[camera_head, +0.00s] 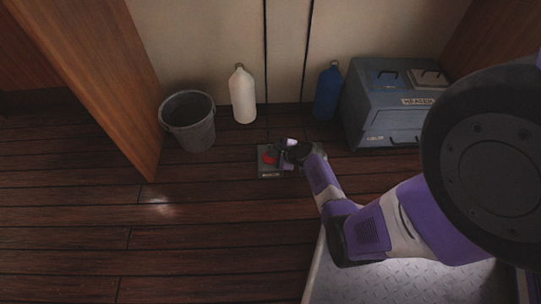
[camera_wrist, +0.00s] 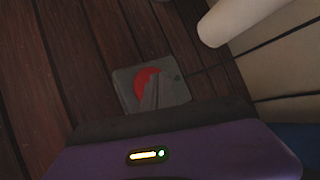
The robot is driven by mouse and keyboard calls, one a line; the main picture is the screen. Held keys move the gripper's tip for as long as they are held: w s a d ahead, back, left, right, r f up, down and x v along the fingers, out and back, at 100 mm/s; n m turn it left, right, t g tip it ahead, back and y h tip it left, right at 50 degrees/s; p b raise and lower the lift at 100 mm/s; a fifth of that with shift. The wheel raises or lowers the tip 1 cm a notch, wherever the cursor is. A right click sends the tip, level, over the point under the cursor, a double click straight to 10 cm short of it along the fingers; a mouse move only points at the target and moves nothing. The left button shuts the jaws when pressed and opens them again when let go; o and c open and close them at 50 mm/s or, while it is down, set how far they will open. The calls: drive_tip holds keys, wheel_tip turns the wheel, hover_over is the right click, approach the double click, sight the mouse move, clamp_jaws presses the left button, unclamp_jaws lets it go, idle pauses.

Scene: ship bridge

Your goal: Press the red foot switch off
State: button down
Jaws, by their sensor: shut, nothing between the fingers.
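The foot switch is a dark grey plate (camera_head: 270,175) on the wooden floor near the back wall, with a round red pedal (camera_head: 269,157). My gripper (camera_head: 283,157) is shut and empty, pointing down over the plate just right of the red pedal. The wrist view shows the grey plate (camera_wrist: 125,92) and the red pedal (camera_wrist: 146,80), with the shut fingertips (camera_wrist: 152,92) across the pedal's lower right part. I cannot tell whether the fingertips touch the pedal. My arm hides the plate's right part in the head view.
A grey bucket (camera_head: 188,121) and a white bottle (camera_head: 242,96) stand behind left. A blue bottle (camera_head: 327,93) and a grey-blue cabinet (camera_head: 382,112) stand behind right. Two dark cables (camera_head: 266,60) run down the wall. The floor at left front is clear.

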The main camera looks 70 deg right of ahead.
wheel_tip(320, 180, up, 6)
drive_tip(key=p, duration=0.6)
idle(0.7)
